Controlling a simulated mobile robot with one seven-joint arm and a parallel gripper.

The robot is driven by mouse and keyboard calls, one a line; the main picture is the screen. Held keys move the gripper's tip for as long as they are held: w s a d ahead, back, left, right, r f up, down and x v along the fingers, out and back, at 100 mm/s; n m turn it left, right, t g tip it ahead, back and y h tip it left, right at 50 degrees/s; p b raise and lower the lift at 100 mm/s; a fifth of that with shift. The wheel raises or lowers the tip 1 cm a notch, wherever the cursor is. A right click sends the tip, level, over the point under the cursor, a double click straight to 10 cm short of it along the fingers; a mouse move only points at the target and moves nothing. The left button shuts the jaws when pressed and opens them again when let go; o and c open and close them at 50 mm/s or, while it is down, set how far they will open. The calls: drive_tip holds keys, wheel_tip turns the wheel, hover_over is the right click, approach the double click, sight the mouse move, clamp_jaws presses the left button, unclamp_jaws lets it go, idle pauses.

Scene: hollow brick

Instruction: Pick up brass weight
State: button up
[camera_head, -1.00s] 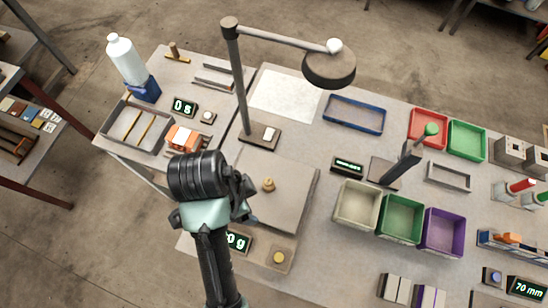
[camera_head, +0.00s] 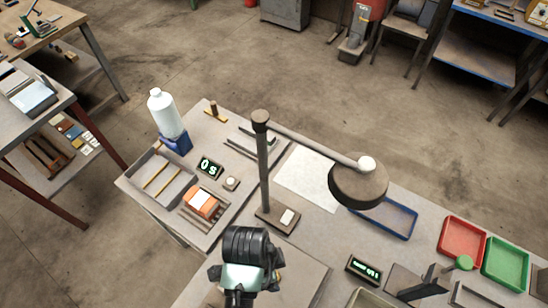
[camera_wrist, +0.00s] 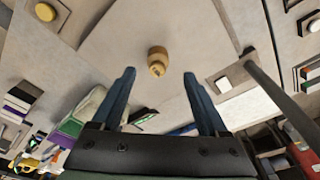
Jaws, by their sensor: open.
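The brass weight (camera_wrist: 157,62) is a small golden knobbed piece on a pale flat plate (camera_wrist: 145,35). In the wrist view it is seen from above, near the middle between my fingertips and slightly beyond them. My gripper (camera_wrist: 159,74) is open, with two blue fingers spread apart and nothing between them. The weight looks clear of both fingers; the height gap cannot be judged. In the head view my wrist covers part of the plate (camera_head: 296,279), and the weight is not visible there.
A lamp post (camera_head: 264,165) with a broad round head (camera_head: 358,184) rises from a base just beyond my wrist. It also shows at right in the wrist view (camera_wrist: 280,98). A white bottle (camera_head: 164,115), an orange block (camera_head: 201,203) and a blue tray (camera_head: 399,220) stand farther off.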

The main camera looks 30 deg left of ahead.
drive_tip(key=f, duration=0.2)
drive_tip(key=f+p, duration=0.1)
drive_tip(key=f, duration=0.1)
drive_tip(key=shift+s+d, duration=0.1)
drive_tip(key=shift+d, duration=0.15)
drive_tip(key=shift+f, duration=0.5)
clamp_jaws()
